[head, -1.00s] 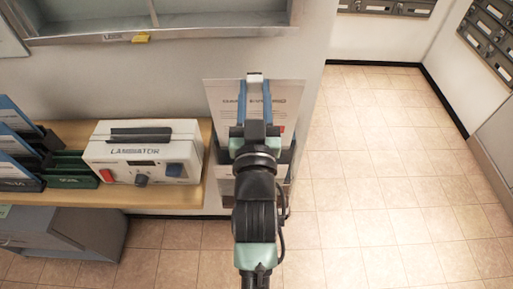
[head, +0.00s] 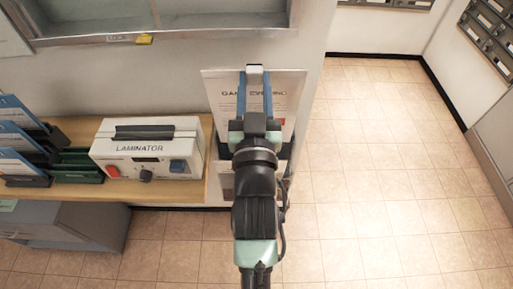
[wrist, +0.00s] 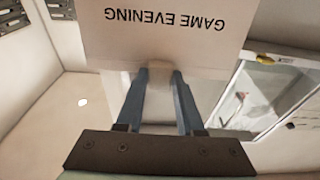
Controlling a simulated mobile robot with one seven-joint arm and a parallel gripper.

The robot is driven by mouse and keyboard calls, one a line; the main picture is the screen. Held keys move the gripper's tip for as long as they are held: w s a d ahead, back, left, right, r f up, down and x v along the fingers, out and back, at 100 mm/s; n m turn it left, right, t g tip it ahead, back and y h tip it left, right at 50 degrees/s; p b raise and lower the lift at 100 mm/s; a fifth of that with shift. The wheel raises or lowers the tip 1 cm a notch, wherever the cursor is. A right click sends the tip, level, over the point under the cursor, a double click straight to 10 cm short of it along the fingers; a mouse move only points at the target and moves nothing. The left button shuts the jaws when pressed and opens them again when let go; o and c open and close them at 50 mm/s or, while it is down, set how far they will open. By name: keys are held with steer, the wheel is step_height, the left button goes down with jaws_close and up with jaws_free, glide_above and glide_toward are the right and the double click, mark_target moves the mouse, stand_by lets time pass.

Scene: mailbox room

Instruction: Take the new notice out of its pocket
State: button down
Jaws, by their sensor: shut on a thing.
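The notice, a white sheet headed "GAME EVENING" (head: 223,103), is upright at the end of the wall in the head view. My gripper (head: 256,70) is shut on its top edge, with both blue fingers in front of the sheet. In the wrist view the notice (wrist: 165,35) appears upside down, its edge between the fingertips (wrist: 160,70). Part of a pocket rack (head: 227,182) shows below the sheet, mostly behind my arm. I cannot tell whether the notice's lower edge is still inside its pocket.
A wooden shelf (head: 95,195) to the left holds a white laminator (head: 150,165) and dark trays with blue folders (head: 20,140). A metal-framed wall case (head: 165,35) is above. Open tiled floor (head: 390,190) lies to the right, with grey mailboxes (head: 490,40) beyond.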

steer(key=shift+s, duration=1.25)
steer(key=s, duration=0.7)
steer(key=shift+p, duration=0.4)
steer(key=shift+w+r, duration=0.1)
